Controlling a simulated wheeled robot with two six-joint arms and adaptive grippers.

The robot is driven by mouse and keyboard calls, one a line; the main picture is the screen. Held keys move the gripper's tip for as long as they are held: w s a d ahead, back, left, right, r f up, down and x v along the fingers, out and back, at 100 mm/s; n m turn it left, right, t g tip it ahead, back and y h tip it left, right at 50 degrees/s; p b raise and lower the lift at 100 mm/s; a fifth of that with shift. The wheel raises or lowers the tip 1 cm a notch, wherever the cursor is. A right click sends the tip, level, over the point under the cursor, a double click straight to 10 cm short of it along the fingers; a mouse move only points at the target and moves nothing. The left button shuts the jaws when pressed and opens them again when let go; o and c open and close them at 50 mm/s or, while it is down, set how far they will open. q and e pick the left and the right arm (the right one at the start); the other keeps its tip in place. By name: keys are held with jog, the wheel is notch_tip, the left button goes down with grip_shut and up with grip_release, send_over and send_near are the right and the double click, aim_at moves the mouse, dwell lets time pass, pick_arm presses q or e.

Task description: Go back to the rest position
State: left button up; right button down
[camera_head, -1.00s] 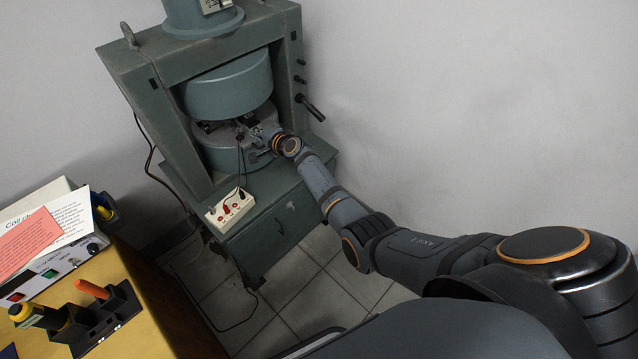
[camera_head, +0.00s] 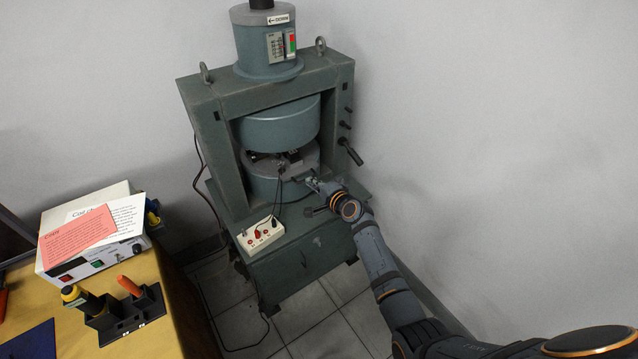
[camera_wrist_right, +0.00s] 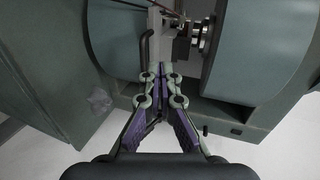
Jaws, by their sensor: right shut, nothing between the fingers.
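My right gripper (camera_head: 314,183) is at the front right of the lower drum of the large green magnet (camera_head: 277,127), just outside its gap. In the right wrist view the gripper (camera_wrist_right: 160,68) has its fingers together, with nothing seen held between them. Beyond the fingertips there is a grey metal fitting (camera_wrist_right: 160,45); whether they touch it I cannot tell. My right arm reaches in from the lower right of the head view. My left gripper is not in view.
A white terminal box (camera_head: 262,234) with leads stands on the magnet's base. A yellow table (camera_head: 172,300) at left holds a power supply (camera_head: 84,262) with papers and a black tool holder (camera_head: 128,315). A crank handle (camera_head: 350,152) juts from the frame's right. Cables hang to the tiled floor.

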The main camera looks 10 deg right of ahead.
jog(key=s+d+f+n+g+h+p, duration=0.1)
jog(key=s+d+f+n+g+h, duration=0.2)
jog(key=s+f, duration=0.9)
jog(key=s+d+f+n+g+h+p, duration=0.1)
jog(key=s+d+f+n+g+p, duration=0.2)
jog(key=s+f, duration=0.9)
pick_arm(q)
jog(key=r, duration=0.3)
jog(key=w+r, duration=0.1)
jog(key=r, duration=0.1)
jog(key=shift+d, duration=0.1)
pick_arm(e)
jog(key=s+d+f+n+g, duration=0.2)
jog(key=s+f, duration=0.3)
jog(key=s, duration=0.6)
jog(key=s+d+f+n+g+h, duration=0.1)
jog(key=s+f, duration=0.4)
jog(key=s, duration=0.7)
jog(key=s+d+f+n+g, duration=0.3)
jog(key=s+d+f+n, duration=0.2)
jog(key=s, duration=0.7)
jog(key=shift+d+f+h, duration=0.15)
jog(key=shift+f+h, duration=0.1)
jog(key=shift+h, duration=0.15)
jog(key=shift+s, duration=0.15)
